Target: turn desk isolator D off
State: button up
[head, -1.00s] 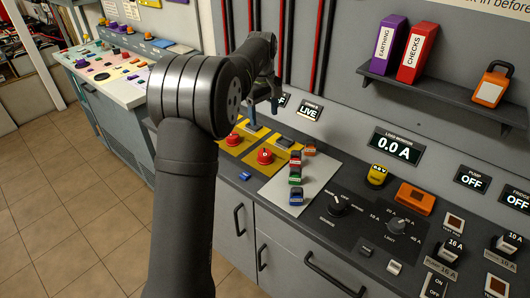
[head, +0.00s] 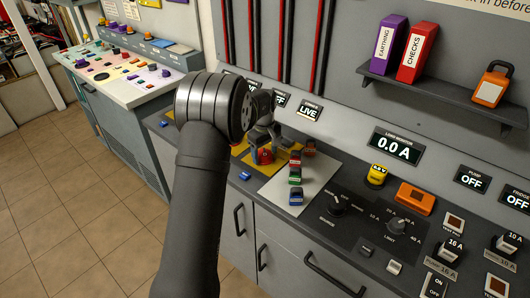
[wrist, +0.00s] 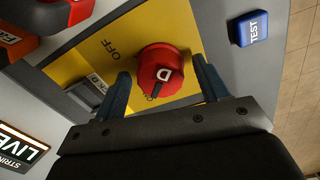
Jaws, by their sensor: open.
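Isolator D is a red round knob (wrist: 160,70) with a white D, on a yellow plate (wrist: 92,50) printed OFF above and left of the knob in the wrist view. A dark mark on the knob points down and slightly left there. My gripper (wrist: 160,67) is open, its two blue-grey fingers on either side of the knob with a gap visible to each. I cannot tell whether they touch it. In the head view the knob (head: 262,157) is partly hidden by my gripper (head: 264,142). A display reading LIVE (head: 309,112) is on the wall behind.
A blue TEST button (wrist: 249,28) is close to the right of the plate in the wrist view. A LIVE display (wrist: 22,147) is at lower left. A shelf (head: 440,95) with binders is higher up.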

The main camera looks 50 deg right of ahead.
jog(key=c, duration=1)
jog(key=shift+m, duration=0.5)
jog(key=m, duration=0.3)
jog(key=shift+m, duration=0.4)
jog(key=m, duration=0.4)
jog(key=shift+w+m, duration=0.1)
jog(key=shift+m, duration=0.2)
jog(key=m, duration=0.4)
jog(key=shift+w+m, duration=0.1)
jog(key=shift+m, duration=2.1)
